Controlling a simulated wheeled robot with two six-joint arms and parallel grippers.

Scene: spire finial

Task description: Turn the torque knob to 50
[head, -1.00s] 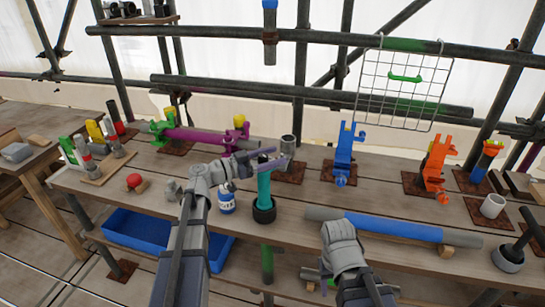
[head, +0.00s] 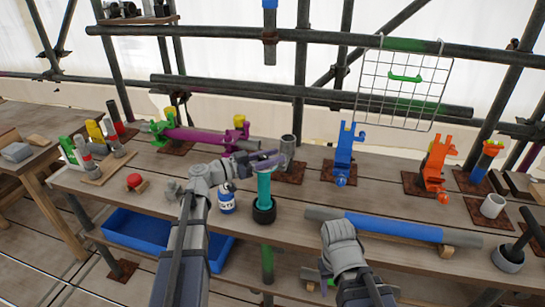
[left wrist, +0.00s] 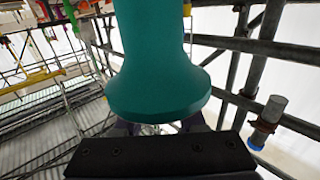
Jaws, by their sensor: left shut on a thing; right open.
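A teal upright tool (head: 264,187) stands in a black round holder (head: 264,212) on the bench. I cannot make out a scale or number on it, so the torque setting is unreadable. My left gripper (head: 265,160) is at the top of the teal tool and shut on it; its dark fingers lie nearly level there. In the left wrist view the teal tool (left wrist: 158,70) fills the middle, with a flared end close to my black gripper body. My right gripper (head: 327,281) hangs low at the bench's front edge, open and partly hard to see.
A blue-and-white bottle (head: 227,199) stands just left of the teal tool. A blue-sleeved pipe (head: 390,227) lies to the right. Behind stand a grey tube (head: 287,150), a blue clamp (head: 344,155) and an orange clamp (head: 435,165). A blue bin (head: 135,232) sits below the bench.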

